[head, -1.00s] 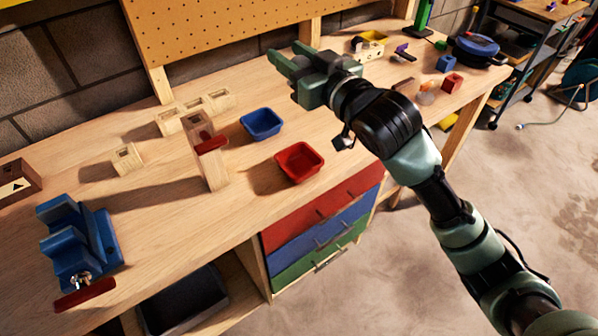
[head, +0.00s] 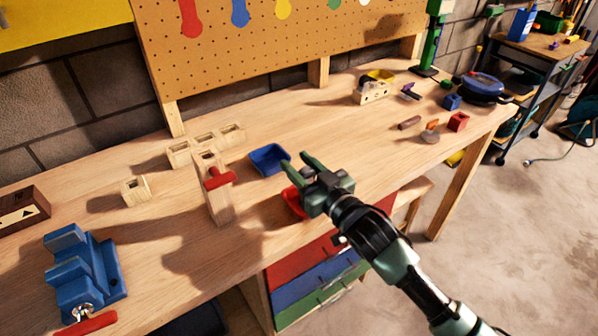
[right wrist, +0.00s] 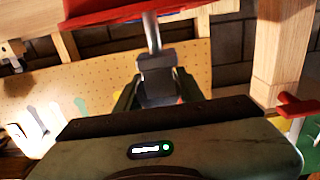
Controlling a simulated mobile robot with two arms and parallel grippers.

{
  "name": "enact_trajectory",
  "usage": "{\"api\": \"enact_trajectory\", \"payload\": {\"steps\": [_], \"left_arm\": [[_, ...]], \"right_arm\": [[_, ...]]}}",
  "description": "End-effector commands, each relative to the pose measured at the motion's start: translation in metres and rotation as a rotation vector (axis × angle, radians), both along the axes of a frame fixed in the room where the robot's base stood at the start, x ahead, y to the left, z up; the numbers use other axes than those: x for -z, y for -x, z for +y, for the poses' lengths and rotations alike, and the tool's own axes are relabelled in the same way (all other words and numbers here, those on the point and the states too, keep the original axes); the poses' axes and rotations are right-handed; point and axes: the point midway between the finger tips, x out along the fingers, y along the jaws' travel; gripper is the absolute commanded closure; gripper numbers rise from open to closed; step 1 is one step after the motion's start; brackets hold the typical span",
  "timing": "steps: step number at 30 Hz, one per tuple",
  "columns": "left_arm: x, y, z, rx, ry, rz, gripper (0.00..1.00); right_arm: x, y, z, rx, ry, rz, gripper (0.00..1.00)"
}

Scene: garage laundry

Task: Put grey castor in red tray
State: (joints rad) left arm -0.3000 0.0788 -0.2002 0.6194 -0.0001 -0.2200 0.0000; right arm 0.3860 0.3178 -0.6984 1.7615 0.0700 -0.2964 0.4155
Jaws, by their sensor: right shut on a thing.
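My right gripper (head: 296,163) is over the red tray (head: 290,203) in the head view and hides much of it. In the right wrist view the gripper (right wrist: 156,88) is shut on a grey piece with a thin stem, which I take to be the grey castor (right wrist: 156,78). The castor cannot be made out in the head view. A red surface, likely the red tray (right wrist: 115,12), spans the top of the wrist view close to the stem; I cannot tell whether they touch. My left gripper is not in view.
A blue tray (head: 266,158) sits just behind the red one. A wooden post with a red handle (head: 219,179) stands to the left, near several wooden blocks (head: 205,142). A blue vise (head: 85,272) is at front left. Small items lie at the bench's right end.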

Motion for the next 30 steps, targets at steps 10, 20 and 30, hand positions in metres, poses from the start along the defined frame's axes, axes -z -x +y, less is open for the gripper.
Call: {"api": "enact_trajectory", "payload": {"steps": [10,20,30], "left_arm": [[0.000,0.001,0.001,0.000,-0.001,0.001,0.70],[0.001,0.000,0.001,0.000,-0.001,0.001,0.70],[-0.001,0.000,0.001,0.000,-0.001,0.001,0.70]], "right_arm": [[0.024,0.000,0.000,0.000,-0.001,-0.001,1.00],[0.027,0.000,0.000,0.000,0.000,0.000,0.40],[0.023,0.000,0.000,0.000,0.000,-0.001,0.40]]}}
